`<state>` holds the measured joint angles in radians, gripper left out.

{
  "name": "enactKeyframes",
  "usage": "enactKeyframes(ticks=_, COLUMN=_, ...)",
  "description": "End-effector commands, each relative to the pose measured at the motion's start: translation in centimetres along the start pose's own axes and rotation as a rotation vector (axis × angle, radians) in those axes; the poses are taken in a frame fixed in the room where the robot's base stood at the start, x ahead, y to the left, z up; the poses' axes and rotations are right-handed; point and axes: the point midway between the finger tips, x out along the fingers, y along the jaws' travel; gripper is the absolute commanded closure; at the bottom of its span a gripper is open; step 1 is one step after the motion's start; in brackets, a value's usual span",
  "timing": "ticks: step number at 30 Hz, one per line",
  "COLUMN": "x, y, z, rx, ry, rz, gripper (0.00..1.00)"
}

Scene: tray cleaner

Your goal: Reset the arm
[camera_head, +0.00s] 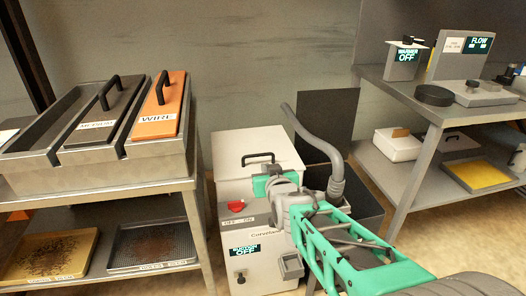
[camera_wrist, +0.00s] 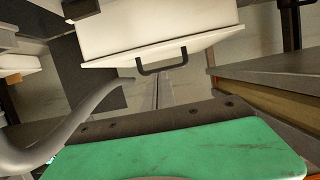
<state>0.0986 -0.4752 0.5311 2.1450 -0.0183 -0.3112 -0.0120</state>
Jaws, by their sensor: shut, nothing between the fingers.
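My arm, green and grey, reaches in from the lower right of the head view. My gripper (camera_head: 268,186) is at its far end, in front of the white cabinet (camera_head: 232,152). It is shut and holds nothing; its fingertips are hard to make out. In the wrist view a green part of my arm's end (camera_wrist: 180,150) fills the bottom. Beyond it is the white cabinet (camera_wrist: 130,28) with a black handle (camera_wrist: 162,66).
A grey hose (camera_head: 325,150) rises beside my arm. The left bench holds a metal rack (camera_head: 25,165) with black-handled MEDIUM (camera_head: 103,125) and WIRE (camera_head: 157,120) blocks, trays below. A right bench (camera_head: 445,112) carries WARMER and FLOW devices. Floor shows between cabinet and right bench.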

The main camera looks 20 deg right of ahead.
Motion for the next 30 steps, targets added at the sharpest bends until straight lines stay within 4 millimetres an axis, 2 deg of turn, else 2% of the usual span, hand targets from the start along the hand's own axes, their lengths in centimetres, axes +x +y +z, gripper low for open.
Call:
enactKeyframes(ticks=5, x=-1.1, y=0.0, z=1.0, rx=0.000, ry=0.004, rz=0.000, gripper=1.00)
enactKeyframes(ticks=8, x=-2.6, y=-0.3, z=-1.3, rx=-0.002, ry=-0.043, rz=-0.006, gripper=1.00)
enactKeyframes(ticks=11, x=-5.2, y=-0.9, z=-4.2, rx=-0.007, ry=-0.143, rz=-0.017, gripper=1.00)
enactKeyframes(ticks=17, x=-12.6, y=-2.0, z=-9.3, rx=-0.023, ry=-0.416, rz=-0.039, gripper=1.00)
enactKeyframes(ticks=24, x=-23.5, y=-2.8, z=-15.2, rx=-0.048, ry=-0.747, rz=-0.059, gripper=1.00)
enactKeyframes(ticks=27, x=-27.6, y=-2.9, z=-16.9, rx=-0.058, ry=-0.861, rz=-0.064, gripper=1.00)
enactKeyframes(ticks=30, x=-30.1, y=-2.9, z=-17.5, rx=-0.065, ry=-0.937, rz=-0.066, gripper=1.00)
